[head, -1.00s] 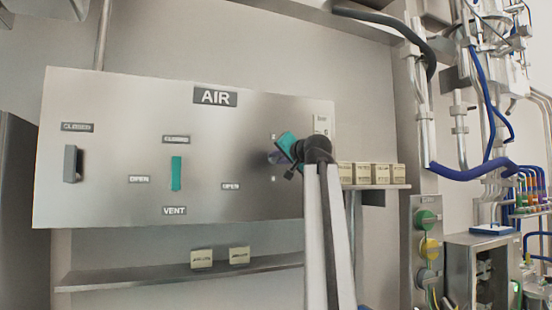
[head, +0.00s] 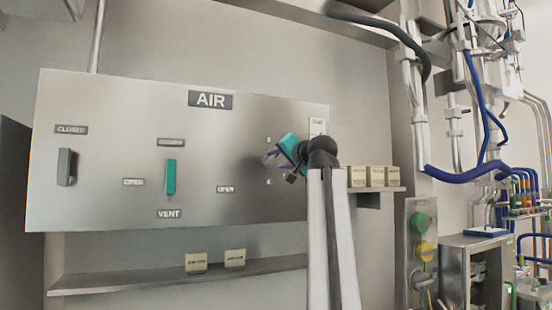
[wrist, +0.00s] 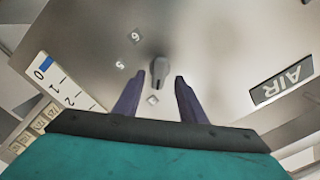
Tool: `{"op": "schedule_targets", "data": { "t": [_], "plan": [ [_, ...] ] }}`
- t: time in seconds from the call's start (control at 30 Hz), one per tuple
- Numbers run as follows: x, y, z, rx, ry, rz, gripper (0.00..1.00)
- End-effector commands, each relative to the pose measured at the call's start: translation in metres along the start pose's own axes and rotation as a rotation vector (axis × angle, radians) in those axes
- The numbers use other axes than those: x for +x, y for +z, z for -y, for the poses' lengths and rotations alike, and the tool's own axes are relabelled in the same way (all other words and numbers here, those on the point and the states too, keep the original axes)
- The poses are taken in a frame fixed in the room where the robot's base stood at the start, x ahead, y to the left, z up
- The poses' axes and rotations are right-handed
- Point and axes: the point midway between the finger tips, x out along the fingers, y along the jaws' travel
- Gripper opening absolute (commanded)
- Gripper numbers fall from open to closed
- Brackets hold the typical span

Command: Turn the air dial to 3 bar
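The air dial (wrist: 158,72) is a small dark grey knob on the metal panel, with number labels such as 5 and 6 around it. In the wrist view it shows between the tips of my gripper (wrist: 159,77), whose two purple fingers are spread apart. I cannot tell whether the fingertips reach around the knob or stop short of it. A white scale (wrist: 68,90) marked 0, 1, 2 has a blue patch near 0. In the head view my gripper (head: 271,159) is at the panel's right part and hides the dial.
The AIR panel (head: 110,100) also carries a grey handle (head: 66,167) and a teal VENT handle (head: 171,177). A shelf (head: 130,281) with small labelled blocks is below. More blocks (head: 376,176) stand at the right. Pipes and blue hoses (head: 465,174) fill the far right.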

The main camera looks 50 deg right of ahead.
Motion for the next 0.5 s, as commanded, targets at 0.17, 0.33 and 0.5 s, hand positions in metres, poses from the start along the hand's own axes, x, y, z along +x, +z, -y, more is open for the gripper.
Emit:
{"op": "schedule_targets", "data": {
  "t": [0.17,0.33,0.5],
  "plan": [
    [-0.016,-0.001,0.002,0.0,0.0,0.0,0.38],
    [-0.028,-0.001,0.002,0.0,0.0,0.0,0.38],
    [-0.04,-0.001,0.003,0.001,0.0,0.0,0.38]
  ]
}}
